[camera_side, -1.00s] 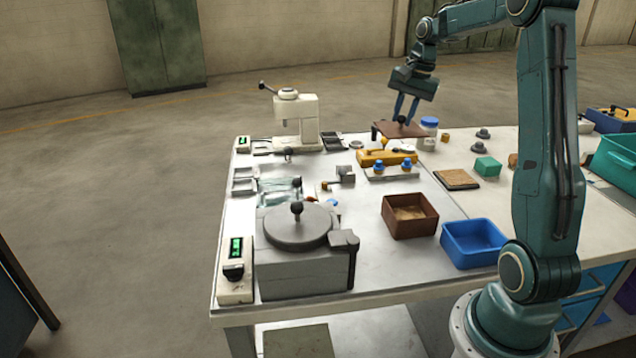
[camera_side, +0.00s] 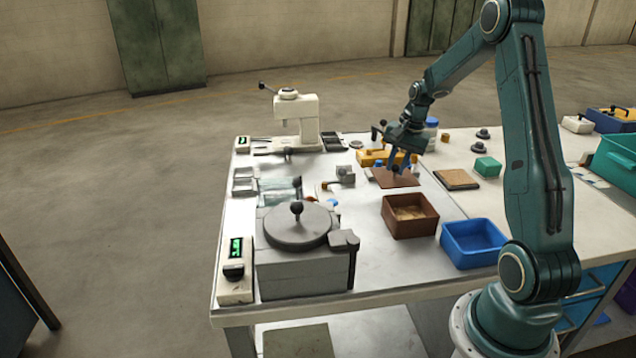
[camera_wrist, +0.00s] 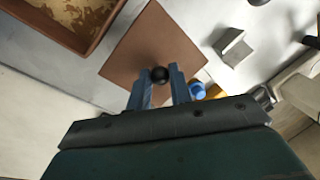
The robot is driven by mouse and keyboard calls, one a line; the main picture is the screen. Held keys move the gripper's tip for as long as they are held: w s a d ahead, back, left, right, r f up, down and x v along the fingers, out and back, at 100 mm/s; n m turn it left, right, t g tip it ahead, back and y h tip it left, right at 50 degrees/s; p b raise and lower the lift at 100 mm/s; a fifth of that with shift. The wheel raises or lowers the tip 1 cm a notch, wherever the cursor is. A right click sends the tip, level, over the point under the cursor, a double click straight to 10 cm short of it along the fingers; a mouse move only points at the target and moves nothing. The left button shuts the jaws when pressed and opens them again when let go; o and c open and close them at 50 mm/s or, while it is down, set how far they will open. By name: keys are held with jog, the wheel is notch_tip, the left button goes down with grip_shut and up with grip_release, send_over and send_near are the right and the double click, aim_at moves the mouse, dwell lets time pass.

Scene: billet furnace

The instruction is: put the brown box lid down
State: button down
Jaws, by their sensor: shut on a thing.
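The brown box lid (camera_side: 391,179) is a flat square plate with a dark round knob (camera_wrist: 160,74) at its middle. My gripper (camera_side: 393,167) points down from above, its blue fingers shut on the knob. In the wrist view the gripper (camera_wrist: 160,88) has one finger at each side of the knob, and the lid (camera_wrist: 150,50) spreads out beyond them. The brown box (camera_side: 410,216) stands open just in front of the lid, with tan material inside. Its corner shows at the upper left in the wrist view (camera_wrist: 85,38). I cannot tell how high the lid is above the table.
A blue bin (camera_side: 473,243) stands right of the brown box. A yellow item (camera_side: 372,157) and a blue-topped part are behind the lid, partly hidden. A tan board (camera_side: 456,179) lies to the right. The grey furnace (camera_side: 300,250) stands at front left.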

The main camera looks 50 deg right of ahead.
aim_at(397, 176)
jog(key=shift+f, duration=0.8)
jog(key=shift+f, duration=0.1)
jog(key=shift+f, duration=2.05)
jog(key=shift+f, duration=0.1)
jog(key=c, duration=1.3)
grip_release()
jog(key=r, duration=0.4)
jog(key=s+r, duration=0.1)
jog(key=r, duration=0.3)
jog(key=s+r, duration=0.1)
jog(key=r, duration=0.3)
jog(key=shift+s+d, duration=0.15)
jog(key=shift+d, duration=0.05)
